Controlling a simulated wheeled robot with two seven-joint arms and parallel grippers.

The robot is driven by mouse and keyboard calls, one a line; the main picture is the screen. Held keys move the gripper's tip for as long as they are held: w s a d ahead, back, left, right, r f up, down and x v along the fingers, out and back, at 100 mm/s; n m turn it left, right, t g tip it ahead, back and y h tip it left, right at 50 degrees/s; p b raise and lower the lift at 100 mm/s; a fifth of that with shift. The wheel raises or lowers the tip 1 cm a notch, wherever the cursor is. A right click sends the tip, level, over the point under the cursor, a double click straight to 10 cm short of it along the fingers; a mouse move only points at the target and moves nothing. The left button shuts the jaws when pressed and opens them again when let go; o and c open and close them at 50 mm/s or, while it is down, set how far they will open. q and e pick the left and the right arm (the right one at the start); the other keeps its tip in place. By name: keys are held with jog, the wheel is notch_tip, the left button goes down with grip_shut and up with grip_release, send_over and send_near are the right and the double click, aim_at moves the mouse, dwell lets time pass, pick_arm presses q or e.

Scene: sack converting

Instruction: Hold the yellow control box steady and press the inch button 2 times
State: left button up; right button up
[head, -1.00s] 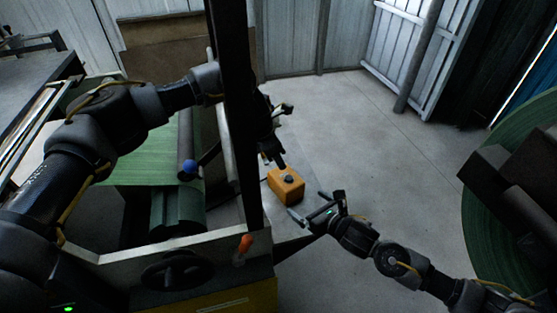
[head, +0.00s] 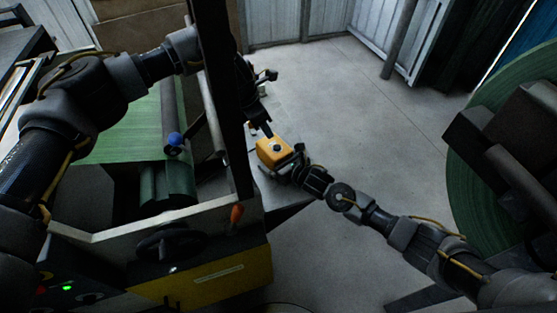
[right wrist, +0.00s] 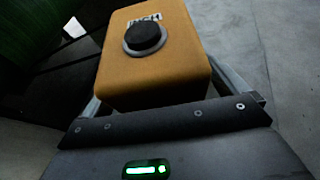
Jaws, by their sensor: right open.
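The yellow control box (head: 270,148) stands beside the machine in the head view. In the right wrist view the box (right wrist: 165,75) fills the middle, with a round black button (right wrist: 145,37) on its top and a white label reading INCH, seen upside down. My right gripper (head: 284,166) is open at the near right side of the box. Its two fingers lie either side of the box; whether they touch it I cannot tell. My left gripper (head: 264,126) points down just above and behind the box, partly hidden by a dark post; its fingers are not clear enough to judge.
The machine's dark upright post (head: 225,100) stands just left of the box. A large green roll (head: 500,190) is at the right. Floor between is clear.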

pick_arm(q)
jog(key=shift+c, duration=0.2)
pick_arm(e)
jog(key=c, duration=1.2)
pick_arm(q)
grip_shut()
dwell(0.7)
